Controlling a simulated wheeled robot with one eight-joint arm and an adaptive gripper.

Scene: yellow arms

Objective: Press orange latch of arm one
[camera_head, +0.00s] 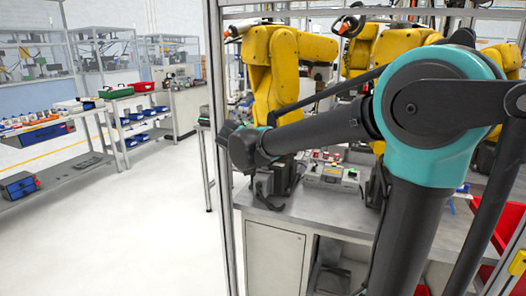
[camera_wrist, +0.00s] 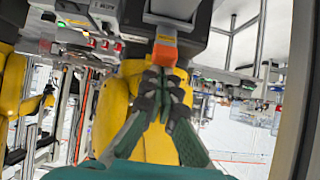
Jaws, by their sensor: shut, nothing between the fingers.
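An orange block (camera_wrist: 166,42), which looks like the latch, shows at the upper middle of the wrist view against a dark grey part. My gripper (camera_wrist: 164,74) is shut and empty, its green-grey fingers closed together just below the orange block in that view. The fingertips are very close to the block; I cannot tell whether they touch it. A yellow arm (camera_wrist: 152,147) fills the area behind my fingers. In the head view a yellow arm (camera_head: 273,72) stands on the bench behind my own dark arm. I cannot make out the latch in the head view.
The grey bench top (camera_head: 318,212) holds a small control box (camera_head: 329,177). More yellow arms (camera_head: 398,43) stand to the right. A metal frame post (camera_head: 217,120) rises at the bench's left. Shelves (camera_head: 80,168) line the left, with open floor (camera_head: 165,235) between.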

